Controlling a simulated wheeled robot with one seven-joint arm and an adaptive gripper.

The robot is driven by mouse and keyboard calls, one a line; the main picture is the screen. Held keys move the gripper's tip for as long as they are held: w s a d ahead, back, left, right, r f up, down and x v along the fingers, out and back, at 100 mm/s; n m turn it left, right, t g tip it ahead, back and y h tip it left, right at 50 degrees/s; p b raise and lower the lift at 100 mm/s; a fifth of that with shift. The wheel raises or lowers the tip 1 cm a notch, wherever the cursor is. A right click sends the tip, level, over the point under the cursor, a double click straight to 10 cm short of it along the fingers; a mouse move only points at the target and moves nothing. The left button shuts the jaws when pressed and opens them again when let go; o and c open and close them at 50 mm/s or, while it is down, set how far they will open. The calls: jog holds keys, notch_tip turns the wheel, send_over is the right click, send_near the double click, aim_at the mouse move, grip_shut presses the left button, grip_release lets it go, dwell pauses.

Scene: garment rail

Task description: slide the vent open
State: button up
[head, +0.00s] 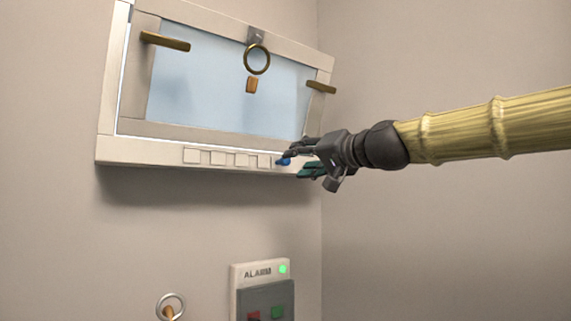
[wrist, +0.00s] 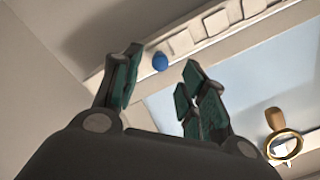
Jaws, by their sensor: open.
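The vent (head: 215,85) is a white-framed unit with a pale blue pane, high on the wall in the head view. It also shows in the wrist view (wrist: 180,105). A small blue knob (head: 284,160) sits on its lower rail, at the right end of a row of pale square blocks. My gripper (head: 296,163) is at that end of the rail, close to the knob. In the wrist view the gripper (wrist: 160,80) is open, and the blue knob (wrist: 160,62) shows in the gap between its fingers. I cannot tell whether either finger touches the knob.
Brass catches (head: 165,41) (head: 321,87) sit on the frame's sides. A brass ring (head: 257,58) hangs at its top. Below are an alarm panel (head: 262,271) and a ring on a wall peg (head: 170,306). A side wall (head: 445,60) stands at right.

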aim_at(288, 161)
jog(key=shift+p+x, duration=1.3)
jog(key=shift+x, duration=1.9)
jog(key=shift+w, duration=0.1)
grip_shut()
